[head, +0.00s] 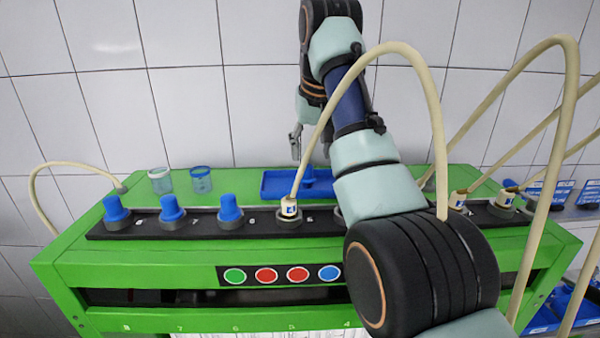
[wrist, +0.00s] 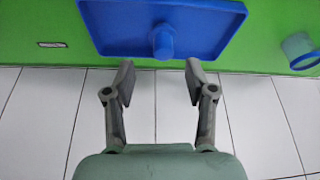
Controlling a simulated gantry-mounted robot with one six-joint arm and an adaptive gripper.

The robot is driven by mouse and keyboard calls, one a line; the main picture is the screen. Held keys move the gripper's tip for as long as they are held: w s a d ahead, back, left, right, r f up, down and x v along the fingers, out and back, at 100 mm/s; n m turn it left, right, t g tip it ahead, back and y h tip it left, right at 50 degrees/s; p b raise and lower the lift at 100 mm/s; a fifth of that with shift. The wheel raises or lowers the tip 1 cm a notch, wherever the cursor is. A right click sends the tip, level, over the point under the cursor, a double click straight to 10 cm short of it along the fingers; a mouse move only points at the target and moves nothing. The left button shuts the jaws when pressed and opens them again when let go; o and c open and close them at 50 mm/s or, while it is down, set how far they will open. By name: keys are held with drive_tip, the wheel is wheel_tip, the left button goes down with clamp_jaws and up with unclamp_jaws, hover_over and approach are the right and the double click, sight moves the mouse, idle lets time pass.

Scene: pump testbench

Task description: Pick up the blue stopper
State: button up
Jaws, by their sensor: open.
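A blue stopper (wrist: 163,42) lies in a shallow blue tray (wrist: 108,30) in the wrist view, near the tray's edge closest to my gripper. The tray also shows in the head view (head: 276,186) on the green bench top. My gripper (wrist: 159,72) is open and empty, its two fingers apart on either side of the stopper's line but short of it. In the head view my gripper (head: 311,146) hangs above the back of the tray, partly hidden by my arm. More blue stoppers (head: 117,208), (head: 172,209), (head: 230,208) sit in the black rail.
Beige hoses (head: 432,95) arch around my arm. A tiled wall (head: 180,100) stands behind the bench.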

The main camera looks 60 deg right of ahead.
sight(308, 166)
drive_tip(key=shift+p+x, duration=1.35)
drive_tip(key=shift+x, duration=0.2)
drive_tip(key=shift+w+d+f+p, duration=0.1)
drive_tip(key=shift+w+f+p, duration=0.15)
drive_tip(key=shift+p, duration=0.65)
drive_tip(key=shift+p+x, duration=0.5)
drive_tip(key=shift+x, duration=0.45)
drive_tip(key=c, duration=1)
